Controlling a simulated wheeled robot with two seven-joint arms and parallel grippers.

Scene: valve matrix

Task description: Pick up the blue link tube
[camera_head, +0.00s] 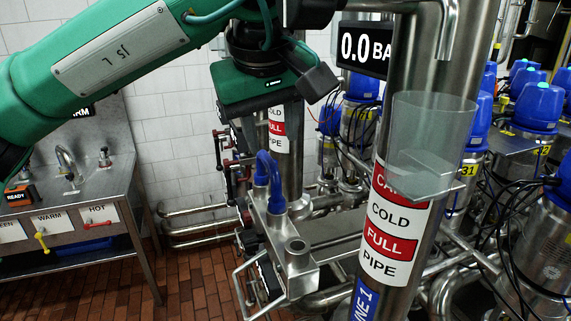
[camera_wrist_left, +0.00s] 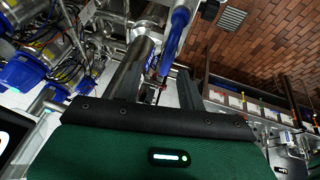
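The blue link tube (camera_head: 268,172) is an upside-down U standing upright on a steel manifold block (camera_head: 277,235) in the middle of the head view. It also shows in the left wrist view (camera_wrist_left: 174,38), seen edge-on beyond the fingers. My left gripper (camera_head: 251,143) hangs just above and behind the tube, with its fingers partly hidden. In the left wrist view my left gripper's (camera_wrist_left: 162,75) two dark fingers stand apart with nothing held between them. The tube lies past the fingertips, roughly in line with the gap. My right gripper is in neither view.
A thick steel pipe with a clear collar and "COLD FULL PIPE" label (camera_head: 394,215) stands right of the tube. Another labelled pipe (camera_head: 291,150) stands behind. Blue-capped valves (camera_head: 540,105) crowd the right. A steel sink bench (camera_head: 75,210) is at left, with open brick floor (camera_head: 195,275) between.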

